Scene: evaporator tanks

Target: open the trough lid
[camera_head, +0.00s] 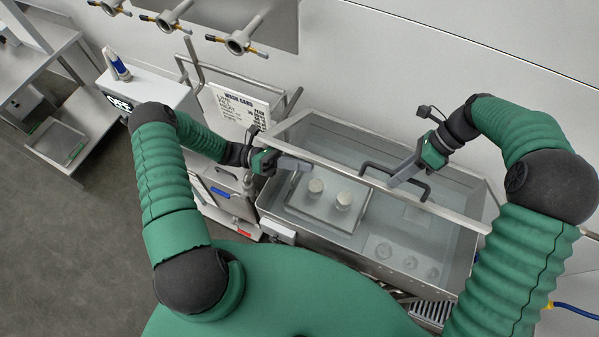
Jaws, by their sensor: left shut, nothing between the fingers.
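The steel trough (362,241) stands in front of me, with a clear-looking lid (330,143) across its far part; a pale rail runs lengthwise along it. My left gripper (308,166) is shut and empty, above the trough's left part and left of the handle.
Two pale round knobs (343,199) on a plate and several round discs (383,250) show inside the trough. A wash card sign (240,105) and tubular frame stand behind left. Wall valves (238,42) are at the top. Open floor lies at left.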

